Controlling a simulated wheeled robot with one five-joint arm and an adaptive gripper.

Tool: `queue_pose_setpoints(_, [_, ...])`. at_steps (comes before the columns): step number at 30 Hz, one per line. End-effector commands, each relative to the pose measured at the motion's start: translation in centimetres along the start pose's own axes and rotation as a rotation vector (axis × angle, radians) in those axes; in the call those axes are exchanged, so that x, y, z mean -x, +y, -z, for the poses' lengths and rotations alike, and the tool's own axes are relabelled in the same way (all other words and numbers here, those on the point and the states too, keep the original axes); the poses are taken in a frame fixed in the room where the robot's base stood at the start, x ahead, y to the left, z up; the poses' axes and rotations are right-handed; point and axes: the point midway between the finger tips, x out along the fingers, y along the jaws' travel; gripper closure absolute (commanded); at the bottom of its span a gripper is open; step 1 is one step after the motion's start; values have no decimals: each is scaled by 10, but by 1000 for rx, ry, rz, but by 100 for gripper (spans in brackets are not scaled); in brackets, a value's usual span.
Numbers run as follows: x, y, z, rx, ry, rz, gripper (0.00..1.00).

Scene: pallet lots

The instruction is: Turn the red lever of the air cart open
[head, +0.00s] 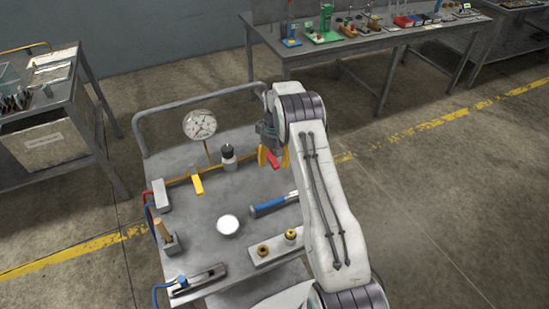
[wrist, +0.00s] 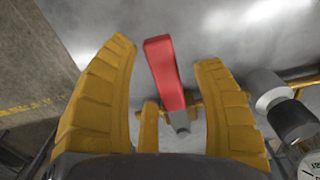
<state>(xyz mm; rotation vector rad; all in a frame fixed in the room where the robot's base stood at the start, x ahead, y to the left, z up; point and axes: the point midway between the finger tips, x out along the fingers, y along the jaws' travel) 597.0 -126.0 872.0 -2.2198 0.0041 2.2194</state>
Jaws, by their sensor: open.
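The air cart (head: 205,220) is a grey metal cart with a push rail, standing in front of me. Its red lever (head: 269,158) is near the back right of the top, on a brass pipe. The fingers are open, with a gap on each side of the lever. In the head view my gripper (head: 272,159) is at the lever, partly hidden by my arm. A yellow lever (head: 197,184) sits further left on the same pipe.
A pressure gauge (head: 200,125) and a black-topped fitting (head: 229,157) stand left of the red lever. A blue-handled tool (head: 272,204), a white round dish (head: 228,225) and a block with brass fittings (head: 276,247) lie nearer me. A workbench (head: 375,45) stands behind.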

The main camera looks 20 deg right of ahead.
Motion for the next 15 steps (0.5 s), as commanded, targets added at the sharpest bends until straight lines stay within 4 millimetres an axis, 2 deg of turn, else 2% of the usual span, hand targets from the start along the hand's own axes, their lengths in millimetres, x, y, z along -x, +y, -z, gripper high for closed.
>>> queue_pose_setpoints(3, [0, 0, 0, 0, 0, 0, 37])
queue_pose_setpoints(15, [0, 0, 0, 0, 0, 0, 72])
